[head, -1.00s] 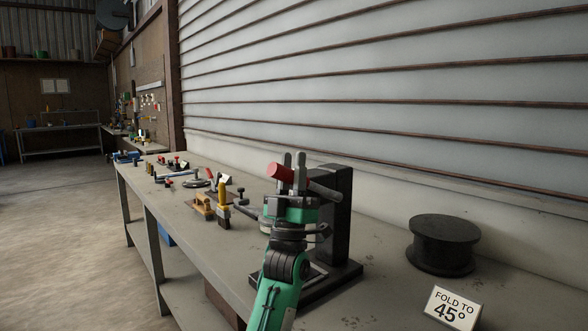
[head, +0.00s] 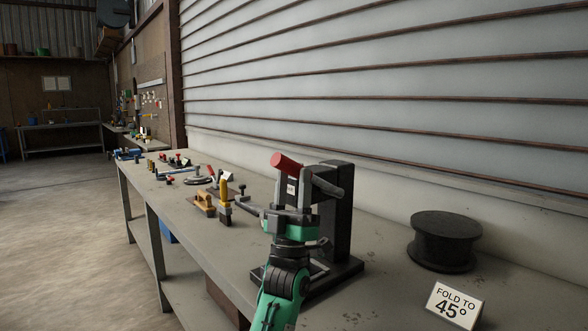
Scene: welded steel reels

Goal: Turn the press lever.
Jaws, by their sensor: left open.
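The press (head: 339,225) is a black upright block on a flat base on the bench. Its lever has a red cylindrical grip (head: 286,162) pointing left, joined to a dark arm (head: 327,183) near the top of the block. My left gripper (head: 292,180), on a green arm, points upward in front of the press. Its two grey fingers are spread apart, just below the red grip and not closed on it. I cannot tell whether a finger touches the lever. The arm hides part of the press base. My right gripper is not in view.
A black reel (head: 445,242) and a sign reading "FOLD TO 45°" (head: 455,305) stand on the bench (head: 375,290) to the right. Clamps and hand tools, including a yellow-handled one (head: 224,192), lie to the left. A ribbed wall runs behind.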

